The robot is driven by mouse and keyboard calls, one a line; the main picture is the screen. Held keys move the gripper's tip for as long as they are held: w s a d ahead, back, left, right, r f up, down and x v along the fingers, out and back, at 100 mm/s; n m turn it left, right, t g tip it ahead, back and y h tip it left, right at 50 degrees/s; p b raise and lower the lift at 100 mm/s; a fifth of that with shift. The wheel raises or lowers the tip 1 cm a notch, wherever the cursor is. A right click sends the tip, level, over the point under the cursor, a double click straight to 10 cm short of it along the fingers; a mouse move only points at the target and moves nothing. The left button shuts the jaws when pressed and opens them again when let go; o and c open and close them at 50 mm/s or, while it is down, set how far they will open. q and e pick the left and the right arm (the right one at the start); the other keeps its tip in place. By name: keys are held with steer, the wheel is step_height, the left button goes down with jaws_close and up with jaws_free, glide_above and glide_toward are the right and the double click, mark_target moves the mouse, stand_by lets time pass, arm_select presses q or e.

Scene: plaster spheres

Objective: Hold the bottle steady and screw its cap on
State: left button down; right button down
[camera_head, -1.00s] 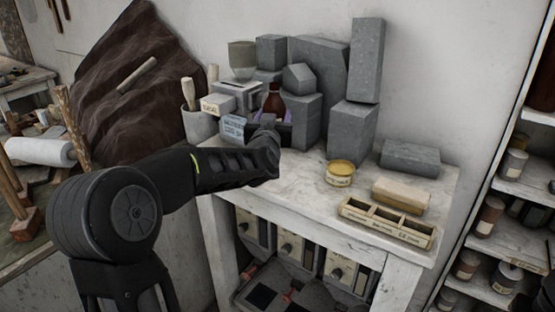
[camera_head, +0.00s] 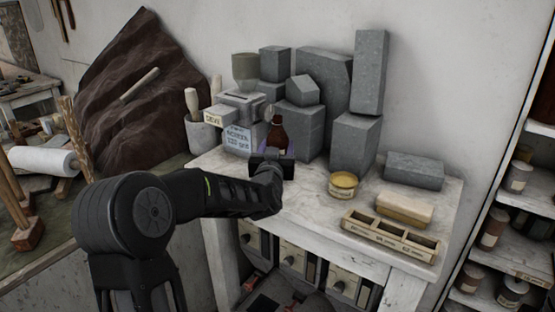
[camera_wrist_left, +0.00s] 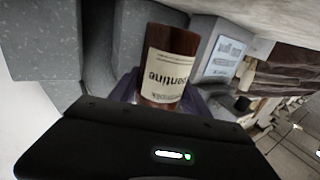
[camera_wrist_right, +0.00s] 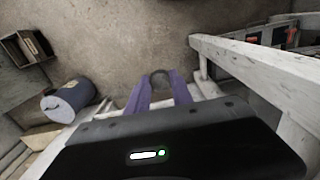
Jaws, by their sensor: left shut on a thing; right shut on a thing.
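The brown bottle (camera_head: 278,136) with a cream label stands roughly upright over the worktop in the head view. It also shows in the left wrist view (camera_wrist_left: 168,62). My left gripper (camera_head: 272,152) is shut on it, with purple fingers on either side. The gripper hides the bottle's base, so I cannot tell whether it touches the worktop. In the right wrist view my right gripper (camera_wrist_right: 160,92) is shut on a small dark round piece, apparently the cap (camera_wrist_right: 160,78). The right gripper is outside the head view, away from the bottle.
Grey stone blocks (camera_head: 352,145) stand behind and right of the bottle. A yellow tin (camera_head: 343,185), a tan block (camera_head: 404,209) and a compartment tray (camera_head: 390,236) sit to the right. A lettered sign (camera_head: 238,139) is close on the left. Worktop front is partly clear.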

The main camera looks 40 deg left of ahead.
arm_select(q)
steer(key=shift+r, duration=0.15)
steer(key=shift+f, duration=1.9)
arm_select(e)
steer(key=shift+r, duration=0.25)
arm_select(q)
steer(key=shift+f, duration=0.1)
arm_select(e)
steer(key=shift+f, duration=0.15)
arm_select(q)
steer(key=c, duration=0.5)
jaws_free()
steer(key=shift+f, duration=0.1)
steer(key=shift+s+d, duration=0.1)
steer(key=shift+s, duration=0.05)
steer(key=b+v, duration=0.2)
steer(key=v, duration=0.9)
steer(key=shift+s+d, duration=0.2)
steer(key=shift+s, duration=0.15)
arm_select(e)
step_height(320, 180, down, 2)
steer(key=shift+f, duration=0.2)
